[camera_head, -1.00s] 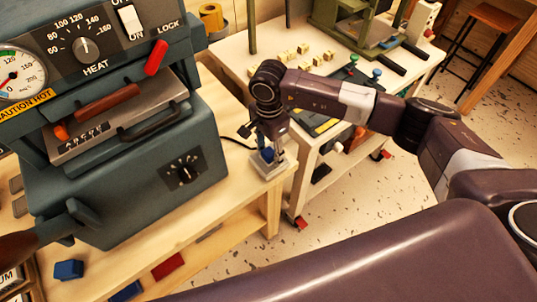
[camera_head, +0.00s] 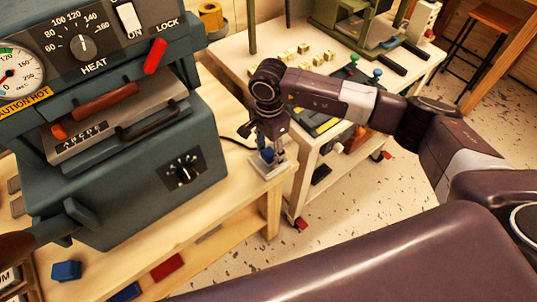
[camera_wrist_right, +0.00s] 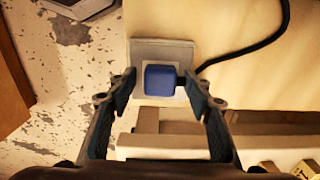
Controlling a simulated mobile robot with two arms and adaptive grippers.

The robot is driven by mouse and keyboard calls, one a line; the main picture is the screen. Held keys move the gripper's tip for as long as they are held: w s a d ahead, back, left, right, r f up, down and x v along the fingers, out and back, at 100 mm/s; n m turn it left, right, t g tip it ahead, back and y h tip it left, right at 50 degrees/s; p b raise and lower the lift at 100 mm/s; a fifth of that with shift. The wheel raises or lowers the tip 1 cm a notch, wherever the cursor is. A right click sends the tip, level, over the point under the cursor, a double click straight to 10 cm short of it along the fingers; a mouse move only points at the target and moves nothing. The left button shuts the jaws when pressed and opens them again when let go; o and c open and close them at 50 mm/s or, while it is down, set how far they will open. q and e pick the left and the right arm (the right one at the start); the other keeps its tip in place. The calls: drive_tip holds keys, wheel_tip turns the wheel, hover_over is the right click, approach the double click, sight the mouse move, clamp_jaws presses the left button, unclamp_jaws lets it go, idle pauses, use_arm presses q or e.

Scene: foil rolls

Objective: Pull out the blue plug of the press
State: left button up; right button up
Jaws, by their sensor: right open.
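The blue plug (camera_wrist_right: 161,80) sits in a pale grey socket plate (camera_wrist_right: 146,51) on the wooden bench top, seen in the right wrist view. In the head view the plug (camera_head: 267,154) is partly hidden by my right gripper (camera_head: 272,152), which points down over it. In the right wrist view my open right gripper (camera_wrist_right: 160,88) has a finger on each side of the plug, with a gap visible on the left; contact on the right is unclear. The press (camera_head: 125,165) stands at the left in the head view. My left gripper is not seen.
A black cable (camera_wrist_right: 245,50) runs from the plug across the bench. Beyond the bench stands a white cart (camera_head: 330,75) with small blocks and a green frame. Blue (camera_head: 67,270) and red (camera_head: 167,266) pieces lie at the lower left. Speckled floor is open at the right.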

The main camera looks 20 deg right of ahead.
sight(269, 152)
drive_tip(key=shift+c, duration=0.2)
clamp_jaws()
drive_tip(key=shift+r, duration=0.25)
drive_tip(key=shift+r+p, duration=1.25)
drive_tip(key=shift+r, duration=1.55)
